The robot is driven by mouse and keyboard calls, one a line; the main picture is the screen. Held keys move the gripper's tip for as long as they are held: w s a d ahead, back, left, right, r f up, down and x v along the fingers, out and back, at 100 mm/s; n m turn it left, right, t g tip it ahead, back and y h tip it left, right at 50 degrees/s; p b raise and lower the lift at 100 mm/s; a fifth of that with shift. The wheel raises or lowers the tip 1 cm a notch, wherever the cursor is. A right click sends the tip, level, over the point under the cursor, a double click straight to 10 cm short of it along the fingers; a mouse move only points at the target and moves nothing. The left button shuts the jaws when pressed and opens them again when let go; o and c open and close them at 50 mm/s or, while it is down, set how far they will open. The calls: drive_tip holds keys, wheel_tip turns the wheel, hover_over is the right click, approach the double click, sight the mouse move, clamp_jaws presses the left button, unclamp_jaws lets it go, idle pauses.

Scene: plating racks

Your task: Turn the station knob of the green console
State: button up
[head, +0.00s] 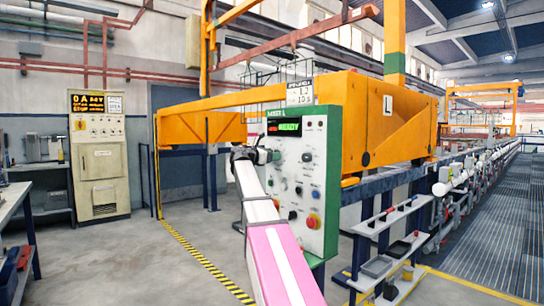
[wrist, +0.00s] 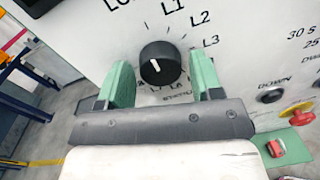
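The green console (head: 302,165) has a white panel in a green frame and stands in front of the orange beam. Its station knob (wrist: 160,64) is black and round with a short white mark, ringed by labels such as L1, L2 and L3. I cannot tell for sure which label the mark points to. My gripper (head: 262,157) is at the panel's left side; in the head view it hides the knob. In the wrist view its two green fingers (wrist: 163,78) are apart, one on each side of the knob, with gaps between them and it.
A red-and-yellow stop button (wrist: 297,109) and a dark button (wrist: 271,94) sit right of the knob. A rack with shelves (head: 385,250) stands right of the console. A cream cabinet (head: 99,165) stands at the left. The floor between is clear.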

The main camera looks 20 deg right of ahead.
drive_tip(key=c, duration=0.6)
drive_tip(key=shift+m, duration=0.3)
drive_tip(key=shift+s+f+n+t+y, duration=0.1)
drive_tip(key=shift+n+t, duration=0.25)
drive_tip(key=shift+n, duration=5)
drive_tip(key=shift+s+n+t+y, duration=0.1)
drive_tip(key=shift+n+t, duration=0.3)
drive_tip(key=shift+n, duration=5)
drive_tip(key=shift+f+n+t+y, duration=0.1)
drive_tip(key=shift+n+t, duration=0.25)
drive_tip(key=shift+n, duration=5)
